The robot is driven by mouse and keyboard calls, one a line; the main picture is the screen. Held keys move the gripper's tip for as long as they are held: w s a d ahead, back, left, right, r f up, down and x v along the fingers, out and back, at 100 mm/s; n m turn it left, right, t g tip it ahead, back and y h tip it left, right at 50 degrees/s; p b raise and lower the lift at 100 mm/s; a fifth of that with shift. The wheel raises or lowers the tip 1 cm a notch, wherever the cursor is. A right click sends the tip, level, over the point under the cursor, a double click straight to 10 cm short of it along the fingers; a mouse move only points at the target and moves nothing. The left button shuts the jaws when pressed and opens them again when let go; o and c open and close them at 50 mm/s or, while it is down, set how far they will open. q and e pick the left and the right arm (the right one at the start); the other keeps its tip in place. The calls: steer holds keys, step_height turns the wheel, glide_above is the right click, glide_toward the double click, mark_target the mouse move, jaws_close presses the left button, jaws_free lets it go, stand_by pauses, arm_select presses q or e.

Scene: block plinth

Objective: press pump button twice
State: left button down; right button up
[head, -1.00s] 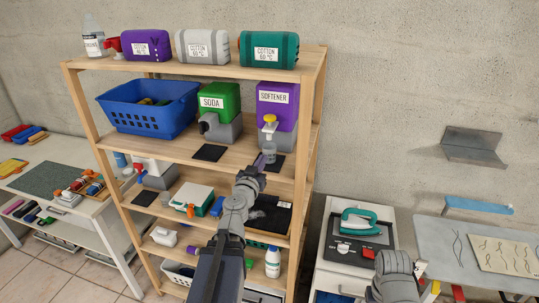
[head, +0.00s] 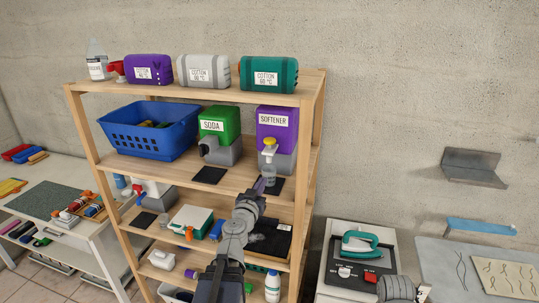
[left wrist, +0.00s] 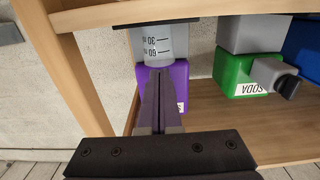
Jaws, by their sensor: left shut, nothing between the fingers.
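The purple softener dispenser (head: 277,118) stands on a grey base on the upper middle shelf. A yellow pump button (head: 270,141) shows at its front, above a clear measuring cup (head: 269,170). My left gripper (head: 260,184) is shut and empty, its thin fingers close in front of and below the cup. In the left wrist view the shut fingers (left wrist: 160,100) point at the cup (left wrist: 152,44), with the purple dispenser (left wrist: 178,78) behind. The yellow button is not visible there. I cannot tell whether the fingertips touch anything.
A green soda dispenser (head: 219,125) stands to the left, with a dark mat (head: 208,175) before it. A blue basket (head: 150,128) is farther left. Shelf posts and boards border the space. An iron (head: 362,244) is at lower right.

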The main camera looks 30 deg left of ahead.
jaws_close()
stand_by(1.3)
